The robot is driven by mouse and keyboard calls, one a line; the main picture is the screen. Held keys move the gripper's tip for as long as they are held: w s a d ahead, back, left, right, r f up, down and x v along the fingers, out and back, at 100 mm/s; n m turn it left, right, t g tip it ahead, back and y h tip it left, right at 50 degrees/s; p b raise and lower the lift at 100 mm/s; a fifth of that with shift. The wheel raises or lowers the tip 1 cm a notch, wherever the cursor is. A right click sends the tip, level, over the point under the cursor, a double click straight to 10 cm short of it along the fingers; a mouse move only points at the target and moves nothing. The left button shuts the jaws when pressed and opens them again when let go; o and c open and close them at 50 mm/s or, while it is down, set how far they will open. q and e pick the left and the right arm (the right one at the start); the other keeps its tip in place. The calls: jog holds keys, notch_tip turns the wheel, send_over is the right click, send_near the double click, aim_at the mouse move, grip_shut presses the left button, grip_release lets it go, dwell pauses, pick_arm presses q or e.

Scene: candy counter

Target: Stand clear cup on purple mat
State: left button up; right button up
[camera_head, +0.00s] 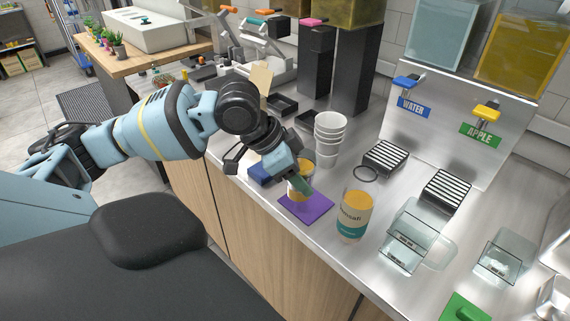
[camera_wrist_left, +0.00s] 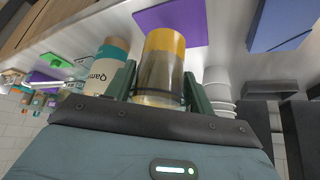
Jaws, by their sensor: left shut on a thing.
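The clear cup (camera_head: 293,194) holds a yellow-orange drink and looks upright. It also shows in the left wrist view (camera_wrist_left: 162,65) between my green fingers. My left gripper (camera_head: 300,183) is shut on the cup's sides and hides part of it; it also shows in the left wrist view (camera_wrist_left: 160,85). The purple mat (camera_head: 315,208) lies flat on the counter, and the cup is over its back left part. The mat also shows in the left wrist view (camera_wrist_left: 185,20). I cannot tell whether the cup's base touches it. My right gripper is not in view.
A labelled jar with orange contents (camera_head: 354,217) stands just right of the mat. A stack of white cups (camera_head: 329,135) is behind it. A blue mat (camera_head: 260,172) lies left, partly hidden. Clear bins (camera_head: 405,255) stand at the right.

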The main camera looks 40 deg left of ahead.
aim_at(308, 181)
pick_arm(q)
jog(key=shift+w+d+f, duration=0.1)
jog(key=shift+w, duration=0.75)
jog(key=shift+w, duration=0.1)
jog(key=shift+w+d, duration=0.1)
jog(key=shift+w, duration=0.1)
jog(key=shift+w+f, duration=0.15)
jog(key=shift+f, duration=1.65)
jog(key=shift+f, duration=0.1)
jog(key=o, duration=1.1)
jog(key=shift+f, duration=0.1)
